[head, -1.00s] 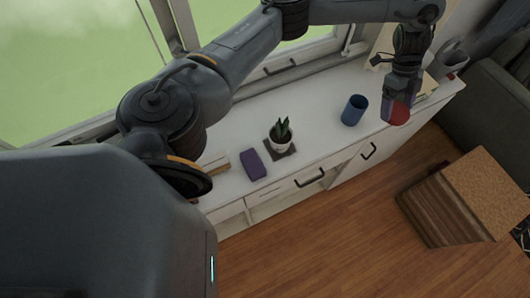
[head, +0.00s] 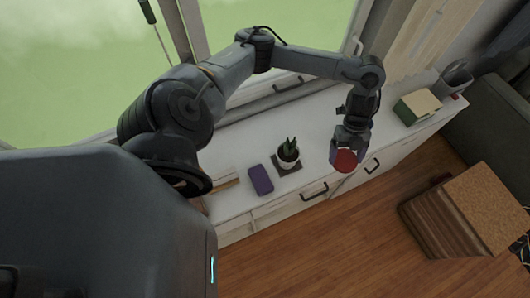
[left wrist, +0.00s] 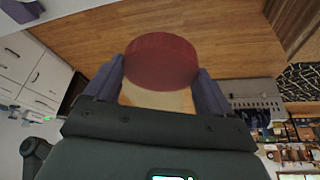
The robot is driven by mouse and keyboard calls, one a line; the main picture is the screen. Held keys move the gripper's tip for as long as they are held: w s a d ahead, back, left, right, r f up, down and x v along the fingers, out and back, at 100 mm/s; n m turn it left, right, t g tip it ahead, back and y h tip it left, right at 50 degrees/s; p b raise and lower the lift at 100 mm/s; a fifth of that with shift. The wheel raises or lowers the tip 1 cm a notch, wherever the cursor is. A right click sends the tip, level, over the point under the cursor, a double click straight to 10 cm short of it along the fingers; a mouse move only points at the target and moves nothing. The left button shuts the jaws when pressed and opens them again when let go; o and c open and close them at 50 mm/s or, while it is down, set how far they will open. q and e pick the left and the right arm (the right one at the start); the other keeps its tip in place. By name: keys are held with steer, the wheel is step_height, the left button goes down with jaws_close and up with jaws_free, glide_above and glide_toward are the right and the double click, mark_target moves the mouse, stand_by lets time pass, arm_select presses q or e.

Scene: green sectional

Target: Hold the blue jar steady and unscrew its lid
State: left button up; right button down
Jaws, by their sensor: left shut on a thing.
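My left gripper (head: 346,156) is shut on a round red-topped thing (head: 346,161), held over the front edge of the white cabinet. In the left wrist view the red disc (left wrist: 160,60) sits between the purple fingertips of the left gripper (left wrist: 160,85), with a tan part (left wrist: 155,98) below it. I cannot tell whether it is the jar's lid. The blue jar cannot be seen now; my left forearm and gripper cover the spot where it stood. My right gripper is out of view.
The white cabinet top (head: 235,150) carries a potted plant (head: 288,155), a purple box (head: 261,180) and a green-and-cream block (head: 417,106). A window lies behind. A brown box (head: 465,210) stands on the wooden floor at right.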

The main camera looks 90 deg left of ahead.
arm_select(q)
steer(key=shift+s+f, duration=0.7)
steer(key=shift+s, duration=0.35)
steer(key=shift+s+a+f, duration=0.15)
steer(key=p, duration=0.3)
glide_above(311, 154)
steer(key=a, duration=0.2)
steer(key=f, duration=0.6)
steer(key=shift+s+d+f, duration=0.1)
steer(key=shift+d+f, duration=0.1)
steer(key=shift+f, duration=0.2)
step_height(311, 154, down, 3)
steer(key=shift+f+p, duration=0.2)
steer(key=shift+p, duration=0.35)
steer(key=shift+f, duration=0.35)
